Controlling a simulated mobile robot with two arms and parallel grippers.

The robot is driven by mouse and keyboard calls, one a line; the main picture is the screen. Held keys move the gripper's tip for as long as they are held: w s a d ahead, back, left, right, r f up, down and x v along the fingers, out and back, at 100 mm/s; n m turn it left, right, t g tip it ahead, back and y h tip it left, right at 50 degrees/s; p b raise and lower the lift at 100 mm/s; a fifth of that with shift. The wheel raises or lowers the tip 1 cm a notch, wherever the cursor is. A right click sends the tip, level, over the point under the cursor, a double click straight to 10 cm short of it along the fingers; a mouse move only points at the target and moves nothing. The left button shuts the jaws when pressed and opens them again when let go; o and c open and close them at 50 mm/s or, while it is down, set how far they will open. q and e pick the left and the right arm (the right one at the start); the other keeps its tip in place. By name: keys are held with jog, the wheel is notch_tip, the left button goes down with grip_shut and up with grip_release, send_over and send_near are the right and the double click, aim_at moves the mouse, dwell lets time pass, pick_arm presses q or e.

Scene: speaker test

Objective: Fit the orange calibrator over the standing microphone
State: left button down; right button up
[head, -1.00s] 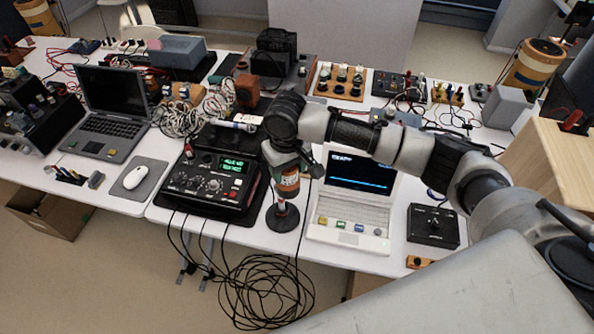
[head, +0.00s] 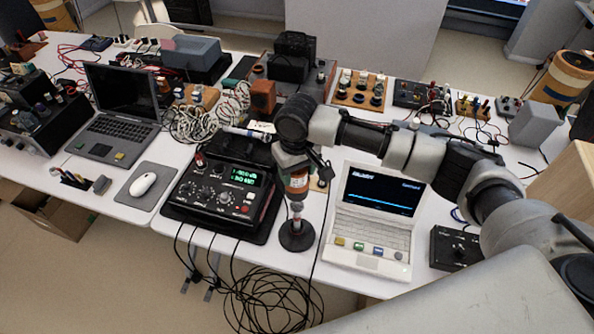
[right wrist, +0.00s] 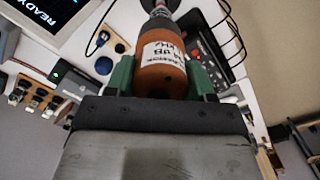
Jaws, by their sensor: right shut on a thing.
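The orange calibrator (head: 297,184), with a white label, is held upright in my right gripper (head: 296,174) in the head view. In the right wrist view the green fingers of the right gripper (right wrist: 160,77) are shut on both sides of the calibrator (right wrist: 162,65). The standing microphone (head: 297,211) is directly below it, slim and grey, on a round dark base (head: 297,236) at the table's front edge. They line up in the picture; I cannot tell whether the microphone's tip is inside the calibrator. My left gripper is out of view.
A black meter box (head: 222,192) with a green display stands close left of the microphone. A white laptop (head: 369,235) is close to its right. A black box (head: 455,248) is farther right. Cables (head: 265,298) hang off the front edge. Cluttered gear fills the back.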

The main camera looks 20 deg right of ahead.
aim_at(297, 188)
jog(key=shift+f+b, duration=0.3)
jog(key=shift+f, duration=0.05)
jog(key=shift+s+f, duration=0.1)
jog(key=shift+f, duration=0.05)
jog(key=shift+f+b, duration=0.7)
jog(key=shift+b, duration=0.45)
jog(key=shift+f+b, duration=0.2)
jog(key=shift+b, duration=0.1)
jog(key=shift+f+b, duration=0.4)
jog(key=shift+b, duration=0.15)
jog(key=shift+f, duration=1)
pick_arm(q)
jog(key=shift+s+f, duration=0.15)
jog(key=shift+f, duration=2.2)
pick_arm(e)
jog(key=shift+f, duration=0.5)
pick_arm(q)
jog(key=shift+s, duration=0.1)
pick_arm(e)
jog(key=shift+f, duration=0.5)
